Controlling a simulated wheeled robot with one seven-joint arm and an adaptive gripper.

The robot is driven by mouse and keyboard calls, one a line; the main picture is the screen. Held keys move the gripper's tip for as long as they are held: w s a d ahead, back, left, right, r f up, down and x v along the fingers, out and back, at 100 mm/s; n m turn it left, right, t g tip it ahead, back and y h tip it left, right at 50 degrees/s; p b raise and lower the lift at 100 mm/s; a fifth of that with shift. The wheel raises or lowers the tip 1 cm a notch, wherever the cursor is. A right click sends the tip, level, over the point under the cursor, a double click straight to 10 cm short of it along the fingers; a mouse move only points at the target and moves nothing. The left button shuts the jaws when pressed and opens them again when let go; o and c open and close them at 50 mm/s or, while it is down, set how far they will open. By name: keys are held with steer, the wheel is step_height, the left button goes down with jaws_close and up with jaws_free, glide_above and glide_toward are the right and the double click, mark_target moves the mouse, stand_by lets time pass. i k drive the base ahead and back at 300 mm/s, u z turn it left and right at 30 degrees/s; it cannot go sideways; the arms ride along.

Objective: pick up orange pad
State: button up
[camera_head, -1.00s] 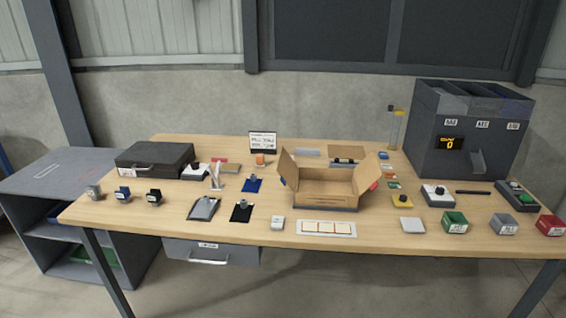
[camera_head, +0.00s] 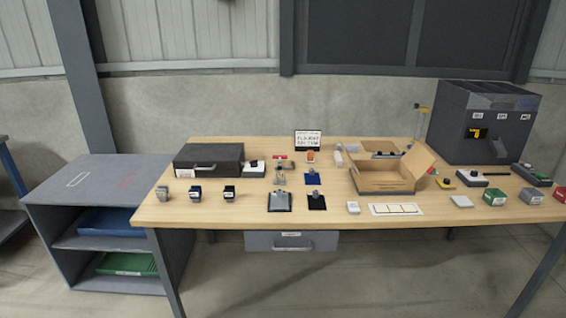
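A small orange item (camera_head: 310,156) stands on the table just in front of the upright white sign (camera_head: 308,140). It is the only clearly orange thing I see, but it is too small to tell for sure that it is the pad. A yellow pad-like piece with a black knob (camera_head: 446,183) lies right of the open cardboard box. My gripper is not in view.
The wooden table (camera_head: 240,213) carries a dark case (camera_head: 208,160), clipboard-like plates (camera_head: 280,201), an open cardboard box (camera_head: 385,180) and several small bins at right. A grey feeder machine (camera_head: 478,125) stands at the back right. A grey shelf (camera_head: 90,190) stands left.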

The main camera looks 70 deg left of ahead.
mark_target(310, 154)
steer(key=z, duration=0.05)
steer(key=k, duration=0.3)
steer(key=u, duration=2.3)
